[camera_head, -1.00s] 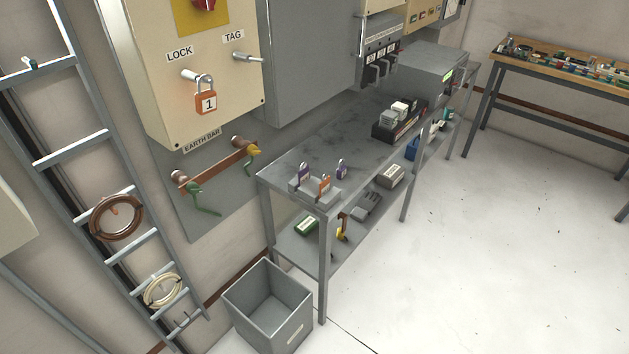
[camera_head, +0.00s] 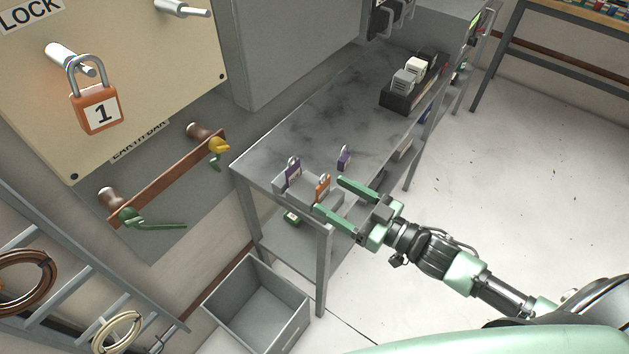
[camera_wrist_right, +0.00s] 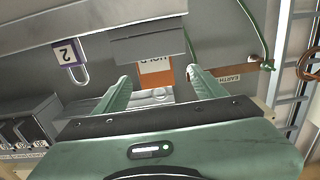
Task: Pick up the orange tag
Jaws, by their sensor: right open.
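The orange tag (camera_head: 322,187) stands upright at a grey block (camera_head: 335,202) near the front corner of the grey bench. In the right wrist view the orange tag (camera_wrist_right: 156,73) shows a white face with dark, partly hidden lettering, between my fingertips in the picture. My right gripper (camera_head: 331,197) is open, its two green fingers pointing at the tag from the right. In the right wrist view the fingers (camera_wrist_right: 160,82) are apart with nothing held. I cannot tell whether a finger touches the tag. My left gripper is not in view.
Purple padlocks (camera_head: 292,174) (camera_head: 344,157) stand close to the tag. A black tray (camera_head: 412,90) of grey blocks sits farther along the bench (camera_head: 300,133). An orange padlock (camera_head: 96,108) marked 1 hangs on the cabinet. An open grey bin (camera_head: 258,305) stands below.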

